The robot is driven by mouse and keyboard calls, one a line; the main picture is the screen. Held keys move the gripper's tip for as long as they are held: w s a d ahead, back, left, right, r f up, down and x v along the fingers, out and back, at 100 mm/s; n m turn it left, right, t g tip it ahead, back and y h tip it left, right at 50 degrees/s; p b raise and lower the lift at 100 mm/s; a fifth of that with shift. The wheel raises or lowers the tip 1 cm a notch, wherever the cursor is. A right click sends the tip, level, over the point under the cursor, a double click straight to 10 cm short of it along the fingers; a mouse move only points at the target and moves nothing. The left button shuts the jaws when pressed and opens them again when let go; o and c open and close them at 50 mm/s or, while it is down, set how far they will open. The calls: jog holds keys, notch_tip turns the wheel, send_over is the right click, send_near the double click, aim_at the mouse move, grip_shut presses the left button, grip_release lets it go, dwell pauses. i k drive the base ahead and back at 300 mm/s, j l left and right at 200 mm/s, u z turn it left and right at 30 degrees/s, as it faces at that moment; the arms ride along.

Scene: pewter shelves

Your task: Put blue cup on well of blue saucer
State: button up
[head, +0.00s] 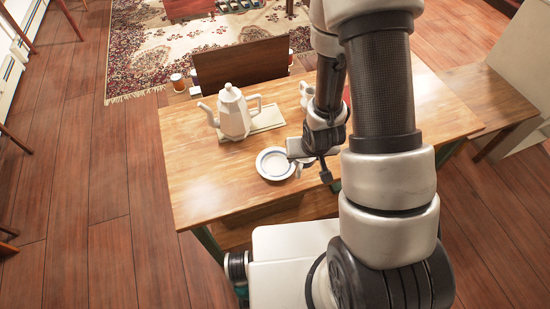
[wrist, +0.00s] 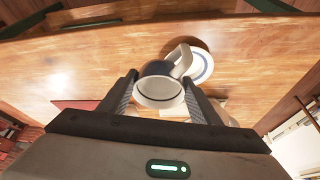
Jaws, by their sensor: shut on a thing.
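The blue saucer (head: 274,164) is white with a blue ring and lies on the table. It also shows in the wrist view (wrist: 207,70), partly hidden by the cup and handle. In the head view my gripper (head: 311,166) is just right of the saucer, and the cup is mostly hidden there.
A white teapot (head: 233,112) stands on a pale board (head: 268,118) behind the saucer. A white mug (head: 306,91) stands farther back, beside my arm. The wooden table (head: 200,182) is clear left and in front of the saucer. A dark chair back (head: 240,63) rises behind.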

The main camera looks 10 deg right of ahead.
aim_at(273, 167)
jog(key=k+j+z, duration=0.25)
jog(key=k+j, duration=0.2)
jog(key=k+j+z, duration=0.2)
jog(key=j, duration=0.2)
jog(key=k+j+z, duration=0.4)
jog(key=j, duration=0.2)
jog(key=j+z, duration=0.15)
jog(key=j, duration=0.15)
jog(key=k+j+z, duration=0.15)
jog(key=j, duration=0.15)
jog(key=j+z, duration=0.45)
jog(key=j, duration=0.45)
jog(key=i+j+z, duration=0.1)
jog(key=j, duration=0.3)
jog(key=i+j+z, duration=0.1)
jog(key=j, duration=0.25)
